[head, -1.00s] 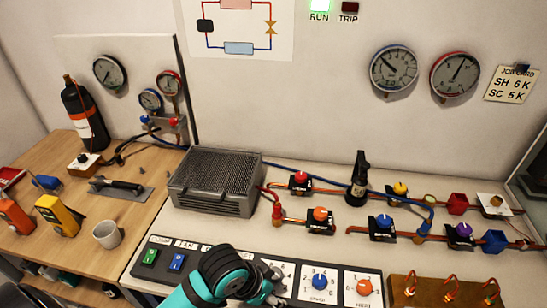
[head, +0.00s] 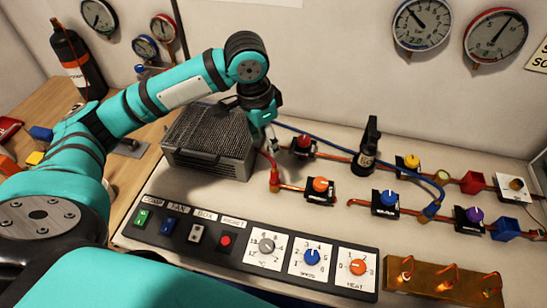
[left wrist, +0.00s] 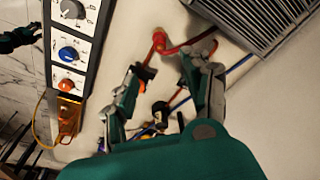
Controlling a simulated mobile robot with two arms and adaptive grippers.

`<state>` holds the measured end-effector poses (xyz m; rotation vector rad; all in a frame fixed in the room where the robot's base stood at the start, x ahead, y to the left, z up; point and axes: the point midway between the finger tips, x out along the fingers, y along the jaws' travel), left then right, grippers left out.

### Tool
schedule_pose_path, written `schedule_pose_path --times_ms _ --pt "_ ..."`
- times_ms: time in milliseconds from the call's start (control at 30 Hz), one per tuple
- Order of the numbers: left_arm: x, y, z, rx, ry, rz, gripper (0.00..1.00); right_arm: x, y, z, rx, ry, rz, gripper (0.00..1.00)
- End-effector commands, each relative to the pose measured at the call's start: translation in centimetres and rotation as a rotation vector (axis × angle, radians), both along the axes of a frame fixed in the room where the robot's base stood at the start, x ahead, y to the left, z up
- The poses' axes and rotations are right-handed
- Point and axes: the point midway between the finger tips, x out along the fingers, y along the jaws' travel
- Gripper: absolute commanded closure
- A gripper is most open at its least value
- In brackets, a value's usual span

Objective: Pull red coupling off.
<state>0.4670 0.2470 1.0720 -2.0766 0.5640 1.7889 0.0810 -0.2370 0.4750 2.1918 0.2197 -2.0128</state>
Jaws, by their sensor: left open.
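The red coupling (head: 275,183) sits upright at the left end of the copper pipe of the orange-knobbed valve, with a red hose running from it up toward the grey finned box. In the left wrist view the red coupling (left wrist: 159,41) shows just beyond my fingertips. My left gripper (head: 272,146) hangs above and behind the coupling, beside the finned box, apart from it. In the left wrist view its two fingers (left wrist: 162,66) are spread and empty. A dark and teal part at the left edge of that view looks like my right gripper (left wrist: 17,39); its fingers are unclear.
The grey finned box (head: 212,140) is close to my left gripper. A red-knobbed valve (head: 303,144), an orange-knobbed valve (head: 320,189) and a black bottle-like part (head: 368,147) stand to the right. The switch panel (head: 255,246) lies in front, with clear bench between.

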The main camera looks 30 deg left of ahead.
Motion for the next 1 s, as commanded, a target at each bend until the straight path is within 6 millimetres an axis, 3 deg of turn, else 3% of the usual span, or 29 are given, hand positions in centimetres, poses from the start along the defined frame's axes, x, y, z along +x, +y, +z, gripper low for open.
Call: schedule_pose_path --times_ms 167,600,800,1000 --pt "0.3 -0.3 -3.6 0.002 0.005 0.0 0.51 -1.0 -0.2 0.3 -0.002 0.015 0.001 0.6" --pt "1.5 -1.0 -12.0 0.0 0.002 -0.002 0.51 1.1 0.0 1.2 0.002 -0.017 0.001 0.6" --pt "1.8 -1.1 -14.2 0.0 -0.001 -0.001 0.51 1.0 0.1 1.4 0.001 -0.015 0.0 0.6" --pt "1.9 -1.2 -15.0 0.001 -0.002 -0.003 0.51 0.6 0.2 1.4 0.003 -0.009 -0.001 0.6"
